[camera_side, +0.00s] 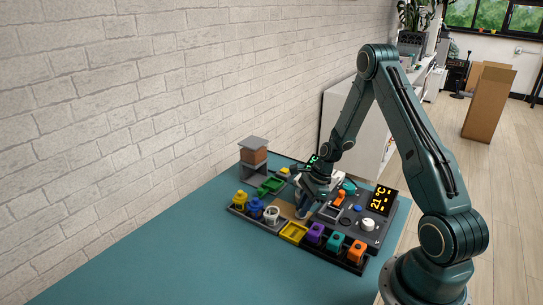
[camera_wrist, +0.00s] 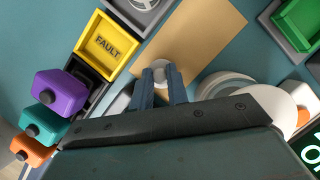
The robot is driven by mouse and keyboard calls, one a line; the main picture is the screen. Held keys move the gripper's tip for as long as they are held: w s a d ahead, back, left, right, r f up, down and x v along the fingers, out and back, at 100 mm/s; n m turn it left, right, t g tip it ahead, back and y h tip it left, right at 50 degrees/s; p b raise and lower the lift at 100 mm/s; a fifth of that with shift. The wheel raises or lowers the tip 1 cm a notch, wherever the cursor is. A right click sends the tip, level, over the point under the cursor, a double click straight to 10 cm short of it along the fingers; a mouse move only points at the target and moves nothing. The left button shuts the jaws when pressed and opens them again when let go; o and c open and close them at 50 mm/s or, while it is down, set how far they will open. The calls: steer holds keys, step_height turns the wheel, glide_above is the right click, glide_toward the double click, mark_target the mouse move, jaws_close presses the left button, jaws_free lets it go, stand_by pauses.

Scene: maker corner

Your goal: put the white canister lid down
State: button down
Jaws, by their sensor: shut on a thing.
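My gripper (camera_wrist: 162,84) is shut on a small white round piece, which I take to be the knob of the white canister lid (camera_wrist: 164,73). It shows between the two blue-grey fingertips in the wrist view, above or at a tan board (camera_wrist: 208,40). In the side view my gripper (camera_side: 303,207) is low over the panel, and the lid is too small and covered to make out. Whether the lid touches the board, I cannot tell. A pale round thing (camera_wrist: 222,84) lies right of the fingers in the wrist view, partly hidden by my gripper.
A yellow FAULT tile (camera_wrist: 106,40) sits left of the board, near purple (camera_wrist: 60,92), teal (camera_wrist: 62,127) and orange (camera_wrist: 32,149) knobs. A white wheel (camera_side: 271,214) stands beside blue and yellow pieces. A green tray (camera_wrist: 301,22) is at upper right.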

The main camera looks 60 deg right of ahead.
steer(key=shift+f, duration=0.4)
steer(key=shift+f, duration=0.1)
steer(key=c, duration=1.4)
jaws_free()
steer(key=shift+o, duration=0.2)
steer(key=v, duration=1.2)
